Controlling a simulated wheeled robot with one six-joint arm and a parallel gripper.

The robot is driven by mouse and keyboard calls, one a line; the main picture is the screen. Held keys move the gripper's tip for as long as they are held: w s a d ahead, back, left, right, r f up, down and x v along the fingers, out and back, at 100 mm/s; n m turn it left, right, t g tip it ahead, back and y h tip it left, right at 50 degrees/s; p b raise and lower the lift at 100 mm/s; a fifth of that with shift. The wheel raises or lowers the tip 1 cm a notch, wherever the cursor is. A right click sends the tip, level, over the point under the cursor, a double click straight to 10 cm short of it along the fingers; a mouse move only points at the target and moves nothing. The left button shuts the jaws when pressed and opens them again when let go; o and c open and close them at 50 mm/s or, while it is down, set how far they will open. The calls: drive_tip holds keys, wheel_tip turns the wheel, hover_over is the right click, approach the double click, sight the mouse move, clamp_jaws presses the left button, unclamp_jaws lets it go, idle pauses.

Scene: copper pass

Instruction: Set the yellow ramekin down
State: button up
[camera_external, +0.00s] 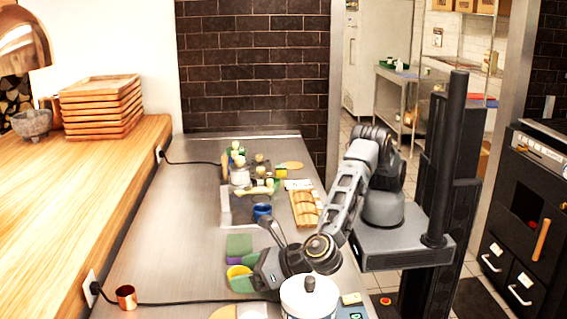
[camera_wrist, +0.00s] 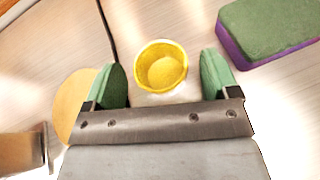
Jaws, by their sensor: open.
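The yellow ramekin (camera_wrist: 161,68) shows in the wrist view between the two green finger pads, with its round opening facing the camera. A gap shows between the ramekin and the pads. My gripper (camera_wrist: 160,82) is open around it. In the external view the ramekin (camera_external: 238,271) is low on the steel counter (camera_external: 180,230), with my gripper (camera_external: 243,276) reaching it from the right. Its underside is hidden, so I cannot tell exactly how it meets the counter.
A green and purple sponge (camera_wrist: 268,35) lies close by; it also shows in the external view (camera_external: 239,247). A blue cup (camera_external: 262,211) stands farther back. A white lidded pot (camera_external: 309,300) is in front. A copper cup (camera_external: 126,297) and black cable (camera_external: 190,303) lie left.

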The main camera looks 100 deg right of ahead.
drive_tip(key=shift+r, duration=0.1)
drive_tip(key=shift+r, duration=0.2)
drive_tip(key=v, duration=1.2)
drive_tip(key=w+d+r+m+g+h+p, duration=0.1)
drive_tip(key=w+d+r+m+g, duration=0.2)
drive_tip(key=d+m, duration=0.85)
drive_tip(key=d+r+m+g+p, duration=0.15)
drive_tip(key=d+m+g, duration=0.3)
drive_tip(key=d, duration=1.45)
drive_tip(key=s+d+m+g+y, duration=0.2)
drive_tip(key=s+d+m+y, duration=0.2)
drive_tip(key=s+d+m, duration=1)
drive_tip(key=shift+d+f+m+p, duration=0.3)
drive_tip(key=shift+d+m, duration=0.4)
drive_tip(key=shift+m, duration=0.2)
